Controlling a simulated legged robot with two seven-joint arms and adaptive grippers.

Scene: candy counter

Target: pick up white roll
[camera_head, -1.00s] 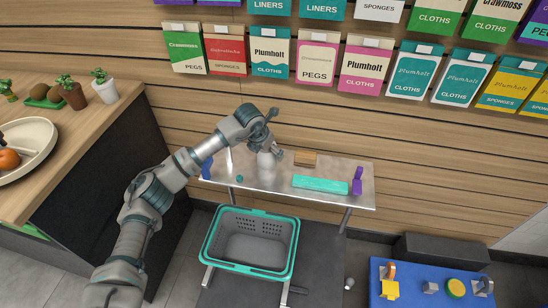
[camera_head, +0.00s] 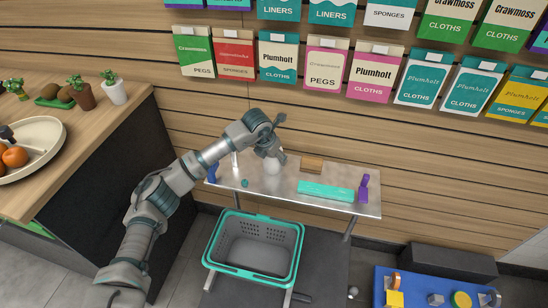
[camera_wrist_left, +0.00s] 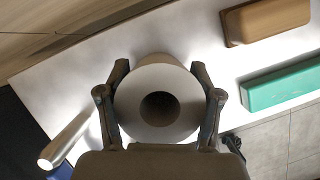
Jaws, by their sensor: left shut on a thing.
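The white roll (camera_wrist_left: 162,75) shows in the left wrist view with its round end and dark core hole facing the camera. My left gripper (camera_wrist_left: 160,92) has a finger on each side of the roll and is shut on it. In the head view, the white roll (camera_head: 271,166) is partly hidden below my left gripper (camera_head: 270,150), over the metal table (camera_head: 330,203). I cannot tell whether the roll touches the table. My right gripper is not clearly in view.
On the table are a teal box (camera_head: 326,191), a brown block (camera_head: 312,164), a purple item (camera_head: 364,188) and a small teal ball (camera_head: 245,183). A teal-rimmed grey basket (camera_head: 254,271) stands in front. Packets hang on the wall behind. A wooden counter (camera_head: 95,125) is at left.

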